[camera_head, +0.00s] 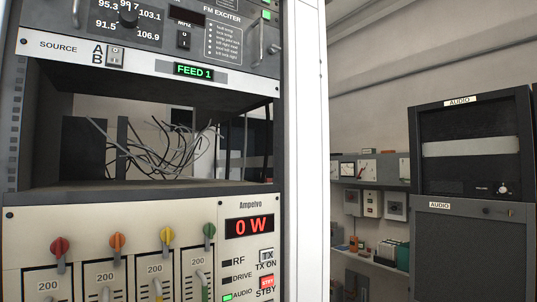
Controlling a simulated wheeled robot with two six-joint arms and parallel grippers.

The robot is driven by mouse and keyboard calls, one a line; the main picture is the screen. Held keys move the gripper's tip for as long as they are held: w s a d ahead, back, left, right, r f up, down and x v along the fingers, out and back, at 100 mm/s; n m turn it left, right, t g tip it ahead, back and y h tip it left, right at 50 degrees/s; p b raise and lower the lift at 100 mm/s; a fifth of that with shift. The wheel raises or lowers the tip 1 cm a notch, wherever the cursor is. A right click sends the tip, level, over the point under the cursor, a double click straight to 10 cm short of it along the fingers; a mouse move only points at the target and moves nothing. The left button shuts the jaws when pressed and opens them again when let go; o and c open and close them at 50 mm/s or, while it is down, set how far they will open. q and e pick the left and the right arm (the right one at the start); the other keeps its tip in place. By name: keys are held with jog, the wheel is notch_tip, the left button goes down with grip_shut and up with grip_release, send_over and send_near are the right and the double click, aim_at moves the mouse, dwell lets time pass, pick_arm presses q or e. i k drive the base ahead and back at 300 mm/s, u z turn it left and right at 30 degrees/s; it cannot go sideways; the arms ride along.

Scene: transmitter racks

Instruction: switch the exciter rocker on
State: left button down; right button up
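The FM exciter panel (235,45) fills the top of the rack at the left, cut off by the upper picture edge. A small dark rocker (183,40) sits on it, left of the printed list and below a dark display (188,16). The display shows no readable figures. I cannot tell which way the rocker is tipped. A tuning dial (128,18) with numbers around it is further left. Neither of my grippers shows in this view.
Below are the source panel (60,48) with an A/B switch (115,56) and a lit "FEED 1" display (194,70), an open bay with loose wires (165,150), and an amplifier panel reading "0 W" (249,227). An audio rack (470,245) and shelves (375,185) stand right.

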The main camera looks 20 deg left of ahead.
aim_at(183, 37)
jog(key=u, duration=2.55)
jog(key=i, duration=0.35)
jog(key=z, duration=1.8)
